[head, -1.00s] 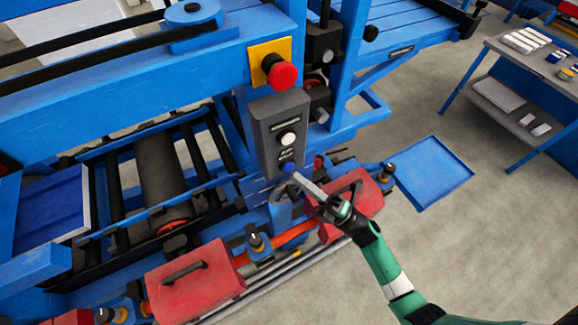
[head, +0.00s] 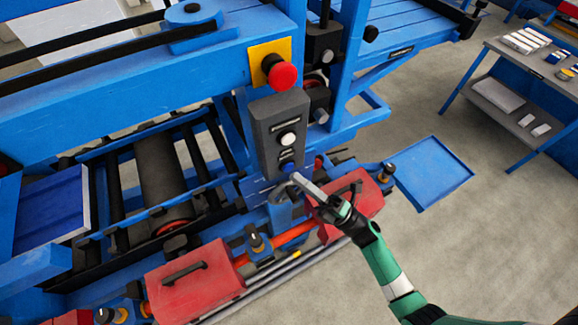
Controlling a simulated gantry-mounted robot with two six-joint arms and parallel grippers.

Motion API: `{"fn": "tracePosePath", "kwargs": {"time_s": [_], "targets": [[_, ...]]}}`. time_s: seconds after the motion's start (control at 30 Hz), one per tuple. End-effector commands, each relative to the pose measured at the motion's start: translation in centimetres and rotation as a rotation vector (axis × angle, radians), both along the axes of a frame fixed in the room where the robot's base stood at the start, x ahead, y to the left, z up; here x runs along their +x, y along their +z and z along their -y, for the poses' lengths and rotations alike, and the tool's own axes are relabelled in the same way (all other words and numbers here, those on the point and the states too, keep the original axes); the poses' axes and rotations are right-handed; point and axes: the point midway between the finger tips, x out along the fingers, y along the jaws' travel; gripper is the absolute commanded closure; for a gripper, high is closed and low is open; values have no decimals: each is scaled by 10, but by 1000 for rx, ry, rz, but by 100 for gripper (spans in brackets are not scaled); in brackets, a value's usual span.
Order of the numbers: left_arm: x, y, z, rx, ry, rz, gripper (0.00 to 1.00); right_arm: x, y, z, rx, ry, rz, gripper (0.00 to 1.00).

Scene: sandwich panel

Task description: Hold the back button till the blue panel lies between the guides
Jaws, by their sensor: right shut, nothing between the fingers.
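The grey control box (head: 265,141) hangs on the blue machine frame, with a white button (head: 288,139) above and a blue button (head: 288,167) below. Their labels are too small to read. My right gripper (head: 296,180) is shut and empty, its tips at the lower end of the box by the blue button. I cannot tell whether they touch or press it. The blue panel (head: 52,212) lies at the left, beside black bars and rollers, partly cut off by the picture edge and a blue beam. I cannot clearly make out the guides. My left gripper is out of view.
A red emergency knob (head: 282,75) on a yellow plate sits above the control box. Red covers with handles (head: 195,285) line the machine's front, one of them below my right gripper. A blue tray (head: 434,172) lies on the floor, and a workbench (head: 540,70) stands at the right.

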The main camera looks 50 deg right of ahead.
Motion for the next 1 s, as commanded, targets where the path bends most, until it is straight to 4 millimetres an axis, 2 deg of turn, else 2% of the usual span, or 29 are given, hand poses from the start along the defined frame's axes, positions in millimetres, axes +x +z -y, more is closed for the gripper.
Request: {"fn": "tracePosePath", "kwargs": {"time_s": [0.57, 1.0], "targets": [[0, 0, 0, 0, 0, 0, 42, 0, 0, 0, 0, 0, 0, 100], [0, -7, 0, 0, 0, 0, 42, 8, 0, 2, -1, 1, 0, 100]]}}
